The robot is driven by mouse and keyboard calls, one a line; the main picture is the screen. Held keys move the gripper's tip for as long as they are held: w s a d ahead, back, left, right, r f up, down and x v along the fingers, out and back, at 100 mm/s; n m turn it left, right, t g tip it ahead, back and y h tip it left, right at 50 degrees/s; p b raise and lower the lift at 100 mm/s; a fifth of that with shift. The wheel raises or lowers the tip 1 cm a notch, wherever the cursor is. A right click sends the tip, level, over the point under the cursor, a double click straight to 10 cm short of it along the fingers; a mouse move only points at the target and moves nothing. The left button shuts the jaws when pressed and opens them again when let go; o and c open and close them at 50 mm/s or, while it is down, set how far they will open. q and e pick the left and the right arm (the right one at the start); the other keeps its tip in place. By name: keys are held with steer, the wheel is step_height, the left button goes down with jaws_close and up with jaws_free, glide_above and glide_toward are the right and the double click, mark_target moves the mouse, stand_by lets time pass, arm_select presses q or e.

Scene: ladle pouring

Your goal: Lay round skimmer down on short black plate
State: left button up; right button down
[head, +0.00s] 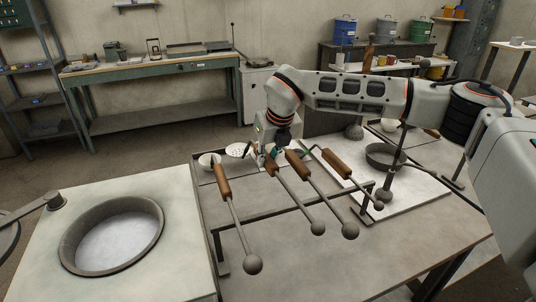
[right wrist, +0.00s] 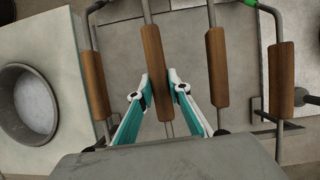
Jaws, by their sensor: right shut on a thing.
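Several long tools with brown wooden handles lie side by side on a dark rack (head: 288,210), their near rods ending in grey balls. A white perforated disc, the round skimmer's head (head: 238,150), shows beyond the handles. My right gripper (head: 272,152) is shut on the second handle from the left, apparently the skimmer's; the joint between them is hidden. In the right wrist view this handle (right wrist: 155,50) stands between the teal fingertips (right wrist: 159,80). I cannot single out the short black plate with certainty. My left gripper is not in view.
Neighbouring handles (head: 222,180) (head: 297,164) lie close on both sides. A white bowl (head: 207,160) is at the left. A dark round pan (head: 384,157) stands on a pale board at the right. A sunken basin (head: 112,236) is on the left table.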

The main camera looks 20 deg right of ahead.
steer(key=shift+f+b, duration=0.95)
steer(key=shift+f, duration=0.95)
steer(key=c, duration=1.8)
jaws_free()
steer(key=shift+s+f, duration=0.1)
steer(key=shift+f, duration=0.1)
steer(key=v, duration=1.2)
steer(key=shift+r, duration=0.25)
step_height(320, 180, up, 7)
steer(key=p, duration=0.4)
